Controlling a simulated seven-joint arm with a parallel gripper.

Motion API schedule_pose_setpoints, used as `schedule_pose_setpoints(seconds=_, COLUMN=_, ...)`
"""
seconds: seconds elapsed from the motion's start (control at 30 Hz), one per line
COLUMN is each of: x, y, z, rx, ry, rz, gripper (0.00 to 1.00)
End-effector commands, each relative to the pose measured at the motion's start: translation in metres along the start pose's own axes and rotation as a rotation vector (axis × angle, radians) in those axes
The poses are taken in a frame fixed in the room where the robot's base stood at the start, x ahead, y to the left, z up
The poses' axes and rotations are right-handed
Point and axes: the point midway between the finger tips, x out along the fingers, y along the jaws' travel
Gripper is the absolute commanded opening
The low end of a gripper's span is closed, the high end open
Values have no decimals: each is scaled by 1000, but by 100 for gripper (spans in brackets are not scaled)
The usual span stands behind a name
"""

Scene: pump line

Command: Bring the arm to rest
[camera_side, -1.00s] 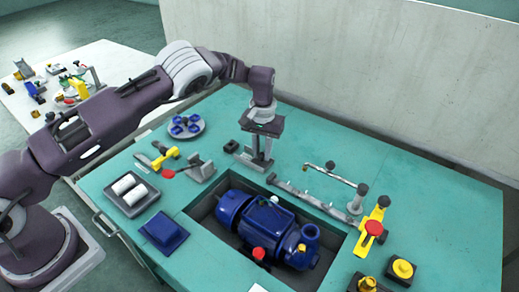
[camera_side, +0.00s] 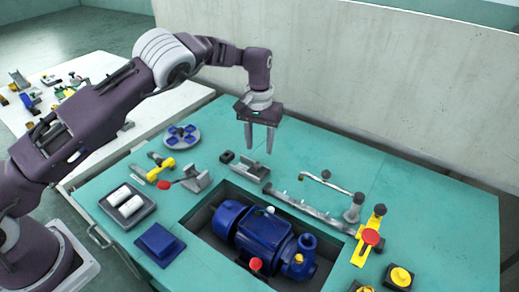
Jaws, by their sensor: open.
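My gripper (camera_side: 259,140) points straight down with its two fingers apart and nothing between them. It is in the air above the back part of the green table (camera_side: 420,200). Below it on the table are a small grey block (camera_side: 250,168) and a small dark block (camera_side: 227,157), both apart from the fingers. My arm reaches in from the left, raised over the table's back left part.
A blue pump (camera_side: 262,234) sits in a recess in the table. A long grey rail (camera_side: 310,208), a yellow clamp with a red knob (camera_side: 370,238), a tray with white cylinders (camera_side: 127,205) and a round plate with blue parts (camera_side: 181,136) stand around it. A wall (camera_side: 400,80) rises behind.

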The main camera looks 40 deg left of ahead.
Motion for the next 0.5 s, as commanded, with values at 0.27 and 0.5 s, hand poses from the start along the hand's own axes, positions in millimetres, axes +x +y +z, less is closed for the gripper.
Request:
schedule_pose_setpoints(seconds=0.27, x=-29, y=-7, z=2, rx=-22, ry=17, rz=26, gripper=43)
schedule_pose_setpoints(seconds=0.5, x=-190, y=-51, z=79, rx=-50, ry=118, rz=174, gripper=43)
